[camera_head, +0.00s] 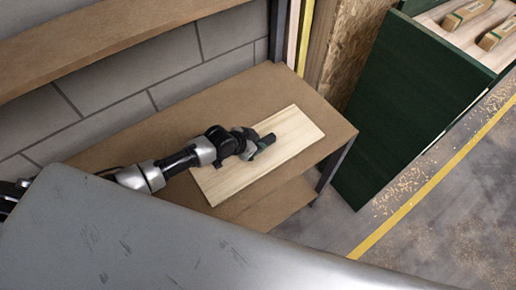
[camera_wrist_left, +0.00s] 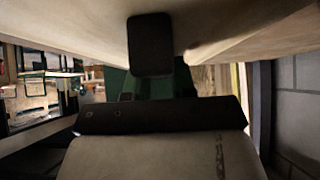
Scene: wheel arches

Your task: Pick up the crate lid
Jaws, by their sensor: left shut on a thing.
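The crate lid (camera_head: 293,133) is a flat, pale wooden rectangle in the head view, over the brown workbench top near its right end. My left gripper (camera_head: 262,142) reaches in from the left and is shut on the lid, with its fingers over the middle of the board. In the left wrist view the pale lid (camera_wrist_left: 240,30) fills the top of the picture, with a dark finger (camera_wrist_left: 151,45) against it. I cannot tell whether the lid touches the bench. My right gripper is not in view.
The brown bench (camera_head: 325,115) has bare room left of and behind the lid. A grey block wall (camera_head: 150,75) and a wooden shelf (camera_head: 100,35) stand behind it. A dark green cabinet (camera_head: 415,95) with wooden blocks (camera_head: 467,14) on top stands right. A yellow line (camera_head: 430,185) crosses the floor.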

